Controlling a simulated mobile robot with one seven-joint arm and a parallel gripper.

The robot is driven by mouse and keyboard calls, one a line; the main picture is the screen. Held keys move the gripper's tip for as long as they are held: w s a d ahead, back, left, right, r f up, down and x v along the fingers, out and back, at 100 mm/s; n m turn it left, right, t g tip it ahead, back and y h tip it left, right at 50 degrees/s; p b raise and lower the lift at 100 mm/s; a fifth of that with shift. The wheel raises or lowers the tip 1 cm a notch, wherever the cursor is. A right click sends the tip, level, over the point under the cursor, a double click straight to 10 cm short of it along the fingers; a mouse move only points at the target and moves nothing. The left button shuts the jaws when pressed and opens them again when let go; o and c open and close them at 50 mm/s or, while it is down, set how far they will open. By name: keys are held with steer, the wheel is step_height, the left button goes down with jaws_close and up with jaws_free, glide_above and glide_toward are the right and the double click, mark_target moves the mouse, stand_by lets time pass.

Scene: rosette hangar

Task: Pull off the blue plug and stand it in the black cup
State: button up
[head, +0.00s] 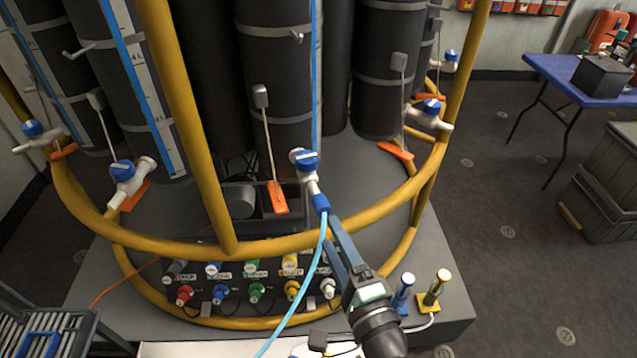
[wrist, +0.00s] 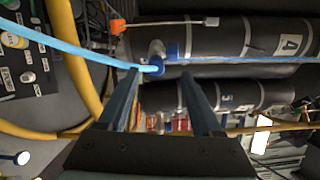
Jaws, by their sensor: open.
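In the wrist view the blue plug (wrist: 154,66) shows between and beyond the fingertips, nearer the left finger. My gripper (head: 334,222) is open and close to the plug, with nothing held. I cannot tell whether a finger touches it. I cannot make out a black cup clearly in either view.
The yellow rail (head: 262,243) curves around the dark cylinders (head: 275,85). Below it is a panel with several coloured plugs, including a blue one (head: 220,292). Blue (head: 404,292) and yellow (head: 435,290) posts stand at the right. A blue table (head: 590,82) stands farther right, beyond open floor.

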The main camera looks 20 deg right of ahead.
mark_target(325, 213)
steer(key=shift+s+d+f+m+h+p, duration=0.2)
steer(key=shift+s+m+p, duration=0.1)
steer(key=shift+s+m, duration=0.2)
steer(key=shift+s+d+f+m+h+p, duration=0.2)
steer(key=shift+s+m+p, duration=0.15)
steer(key=shift+m, duration=0.15)
steer(key=shift+r, duration=0.1)
steer(key=shift+w+b, duration=0.35)
steer(key=shift+w, duration=4.15)
steer(key=shift+d, duration=0.1)
jaws_close()
steer(key=shift+s, duration=0.15)
steer(key=shift+s, duration=2.85)
